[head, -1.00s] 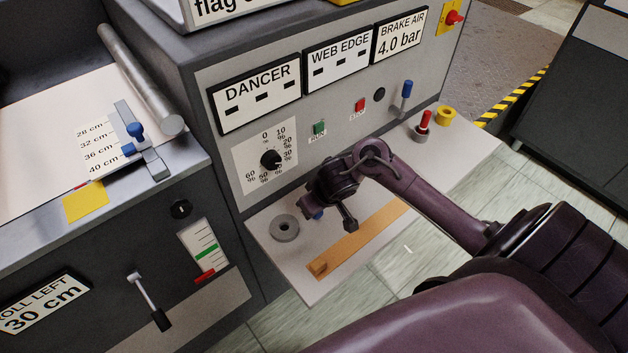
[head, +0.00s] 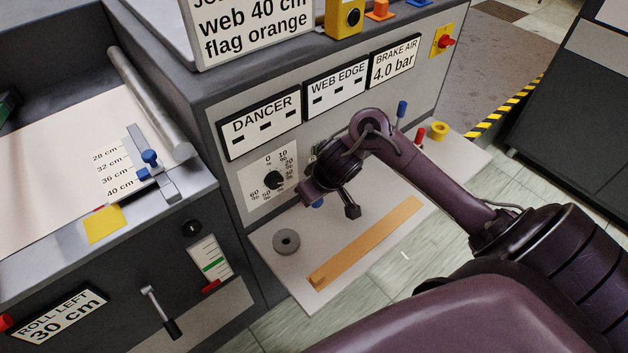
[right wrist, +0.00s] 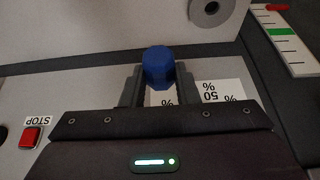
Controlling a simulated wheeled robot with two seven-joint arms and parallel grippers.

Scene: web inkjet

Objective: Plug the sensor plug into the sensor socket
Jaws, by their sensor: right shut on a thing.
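My right gripper (head: 312,196) is in front of the grey console panel, above the pale shelf and near the dial. It is shut on a blue piece (right wrist: 158,68), which sticks out between the two fingers in the right wrist view. Only a small bit of the blue piece (head: 318,203) shows under the gripper in the head view. I take it for the sensor plug, but no label shows. I cannot pick out a labelled sensor socket; a round black part (right wrist: 3,133) at the wrist view's left edge could be it. My left gripper is not in view.
The shelf (head: 375,265) carries a grey ring (head: 286,242), a wooden strip (head: 365,245), a red-topped piece (head: 420,134) and a yellow ring (head: 438,131). The dial (head: 273,180) and red stop button (right wrist: 30,137) are on the panel. A blue-topped lever (head: 401,109) stands behind my arm.

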